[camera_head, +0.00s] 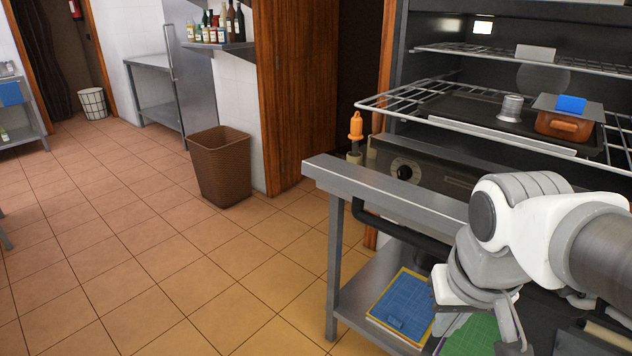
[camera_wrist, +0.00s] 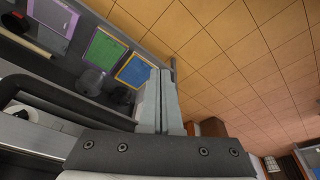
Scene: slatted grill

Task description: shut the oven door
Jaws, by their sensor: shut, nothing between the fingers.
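The oven (camera_head: 393,75) stands open at the right of the head view, with its dark inside and wire racks showing. A dark curved bar (camera_head: 400,230), which may be the door's handle, runs behind the steel edge. In the wrist view my gripper (camera_wrist: 160,76) is shut and empty, above the lower shelf's side. In the head view my arm reaches down at the lower right.
A steel table edge (camera_head: 385,188) and leg stand before the oven. Blue (camera_head: 403,305) and green (camera_head: 474,336) boards lie on the lower shelf. A tray (camera_head: 470,117) on a rack holds a tin and orange pot (camera_head: 563,124). Tiled floor at left is free around a brown basket (camera_head: 221,168).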

